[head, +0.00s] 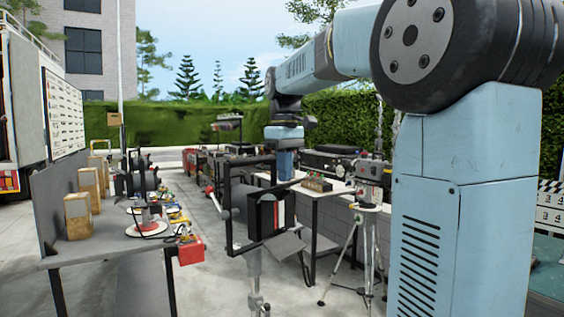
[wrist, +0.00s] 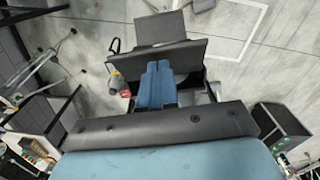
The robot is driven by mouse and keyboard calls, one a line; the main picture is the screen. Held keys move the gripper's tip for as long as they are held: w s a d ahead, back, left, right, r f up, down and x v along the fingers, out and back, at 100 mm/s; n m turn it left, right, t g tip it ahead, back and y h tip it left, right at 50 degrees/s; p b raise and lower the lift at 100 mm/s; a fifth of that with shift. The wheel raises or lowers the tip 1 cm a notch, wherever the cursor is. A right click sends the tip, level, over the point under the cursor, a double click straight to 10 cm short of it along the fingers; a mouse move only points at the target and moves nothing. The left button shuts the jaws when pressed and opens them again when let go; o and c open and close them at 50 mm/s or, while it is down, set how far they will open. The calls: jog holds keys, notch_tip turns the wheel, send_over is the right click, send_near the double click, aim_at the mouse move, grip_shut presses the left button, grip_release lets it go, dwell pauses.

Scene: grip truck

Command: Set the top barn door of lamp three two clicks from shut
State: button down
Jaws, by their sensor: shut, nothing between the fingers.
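A black lamp (head: 267,213) on a stand is in the middle of the head view, with flat barn-door flaps around its face. No number can be read on it. One flap (head: 285,245) sticks out low at the right. In the wrist view, a dark flap (wrist: 160,30) and a wider dark panel (wrist: 180,52) lie just beyond my fingers. I cannot tell which is the top door or how many clicks it stands at. My gripper (wrist: 157,80) is shut and empty, with its blue fingers over the panel. In the head view, my gripper (head: 285,165) is above and behind the lamp. Contact is unclear.
Another table (head: 300,188) with gear and a tripod (head: 350,250) stand at right. A dark box (wrist: 280,125) is at right in the wrist view. Concrete floor shows between tables.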

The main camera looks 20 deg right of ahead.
jog(key=shift+f, duration=0.4)
jog(key=shift+s+d+f, duration=0.15)
jog(key=shift+s+f, duration=0.1)
jog(key=shift+f, duration=0.2)
jog(key=shift+s+d+f, duration=0.1)
jog(key=shift+s+f, duration=0.1)
jog(key=shift+f, duration=0.25)
dwell(0.4)
jog(key=shift+s+d+r, duration=0.2)
jog(key=shift+s+r, duration=0.1)
jog(key=shift+s, duration=0.05)
jog(key=shift+r, duration=4)
